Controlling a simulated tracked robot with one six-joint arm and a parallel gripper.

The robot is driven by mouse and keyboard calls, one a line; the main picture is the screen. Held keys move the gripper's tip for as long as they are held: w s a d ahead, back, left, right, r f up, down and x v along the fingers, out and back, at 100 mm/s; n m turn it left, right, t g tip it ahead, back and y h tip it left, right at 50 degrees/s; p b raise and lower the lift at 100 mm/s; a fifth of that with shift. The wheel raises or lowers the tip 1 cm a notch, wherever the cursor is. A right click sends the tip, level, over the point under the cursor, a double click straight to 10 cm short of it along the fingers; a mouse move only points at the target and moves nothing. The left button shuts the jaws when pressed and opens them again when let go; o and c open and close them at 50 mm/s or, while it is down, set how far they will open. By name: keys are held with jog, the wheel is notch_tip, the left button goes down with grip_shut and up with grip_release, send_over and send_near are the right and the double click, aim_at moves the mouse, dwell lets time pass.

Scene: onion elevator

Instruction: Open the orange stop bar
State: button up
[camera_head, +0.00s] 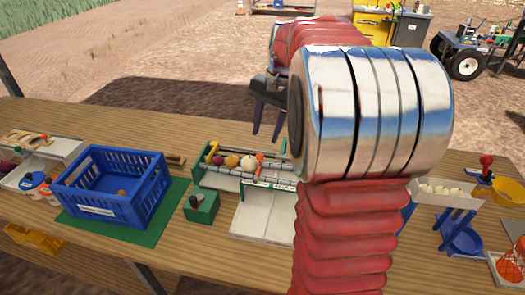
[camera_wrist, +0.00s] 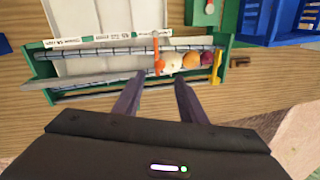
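The orange stop bar (camera_head: 260,157) stands upright across the onion elevator's channel (camera_head: 222,180). In the wrist view the orange stop bar (camera_wrist: 157,56) is beside a white onion (camera_wrist: 173,61), with a yellow onion (camera_wrist: 190,60) and a red onion (camera_wrist: 207,58) lined up behind it. My gripper (camera_head: 266,134) is above the elevator's far side, its two fingers pointing down. In the wrist view my gripper (camera_wrist: 157,84) is open and empty, its fingers apart from the bar, which shows between and beyond them. My arm hides the elevator's right part in the head view.
A yellow lever (camera_wrist: 217,66) stands at the elevator's onion end. A blue crate (camera_head: 113,190) on a green mat and a green box with a lever (camera_head: 201,207) are left of it. A white tray (camera_head: 265,215) lies in front. A blue scoop (camera_head: 460,236) is to the right.

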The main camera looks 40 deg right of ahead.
aim_at(260, 154)
jog(key=f, duration=0.3)
jog(key=w+f, duration=0.1)
jog(key=f, duration=0.2)
jog(key=a+f, duration=0.1)
jog(key=f, duration=0.1)
jog(key=shift+w+f, duration=0.25)
jog(key=shift+f, duration=0.15)
jog(key=shift+c, duration=0.3)
grip_shut()
